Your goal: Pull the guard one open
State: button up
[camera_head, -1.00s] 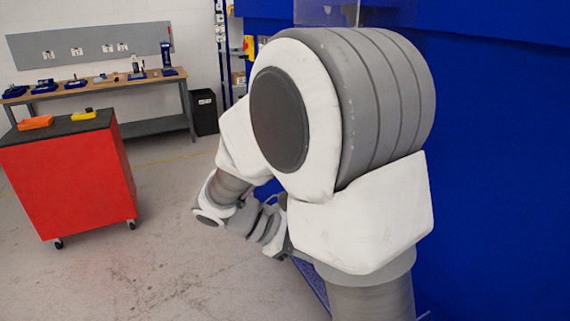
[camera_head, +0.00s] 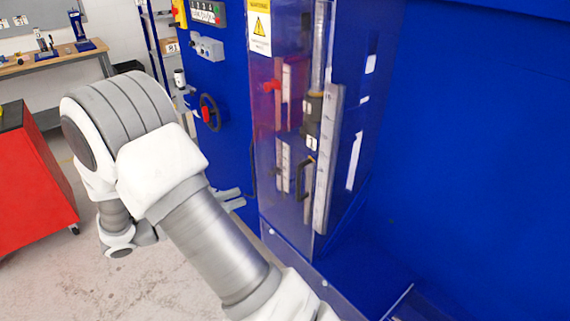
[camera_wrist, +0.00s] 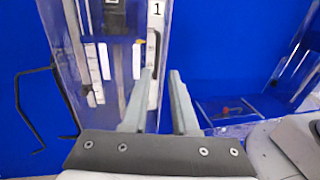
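Guard one (camera_head: 275,150) is a clear upright panel on the front of the blue machine, with a "1" label and a black handle (camera_head: 304,178) near its right edge. It appears closed. In the head view the fingertips (camera_head: 236,197) show left of the guard, apart from the handle; the rest of the gripper is hidden behind my arm.
A red cart (camera_head: 30,190) stands at the far left. A clear box (camera_wrist: 228,108) shows right of the fingers. Open floor lies below my arm.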

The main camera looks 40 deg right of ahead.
jog(key=p, duration=0.3)
send_over(298, 199)
jog(key=shift+w+d, duration=0.15)
jog(key=shift+w, duration=0.1)
grip_shut()
dwell(1.4)
